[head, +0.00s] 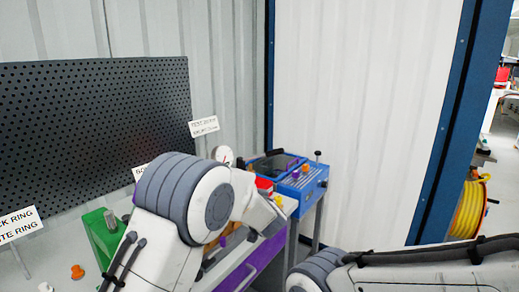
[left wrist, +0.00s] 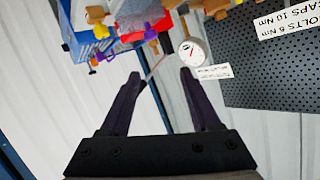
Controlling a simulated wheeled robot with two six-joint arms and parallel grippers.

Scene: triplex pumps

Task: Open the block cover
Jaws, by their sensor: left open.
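A blue machine (head: 305,183) with a dark flat lid-like panel (head: 275,165) on top stands beyond my left arm in the head view. A red block (head: 264,184) sits in front of it, partly hidden by my arm. I cannot tell for sure which part is the block cover. In the left wrist view, which looks upside down, the red block (left wrist: 180,22) and the blue machine (left wrist: 85,30) are at the top. My left gripper (left wrist: 160,77) is open and empty, its fingers apart and pointing toward them. My right gripper is outside both views.
A round gauge (head: 224,155) stands beside the red block and shows in the left wrist view (left wrist: 193,50). A black perforated board (head: 95,125) is at the left. A green part (head: 104,235) and an orange knob (head: 77,271) are on the bench. A blue post (head: 455,120) is at the right.

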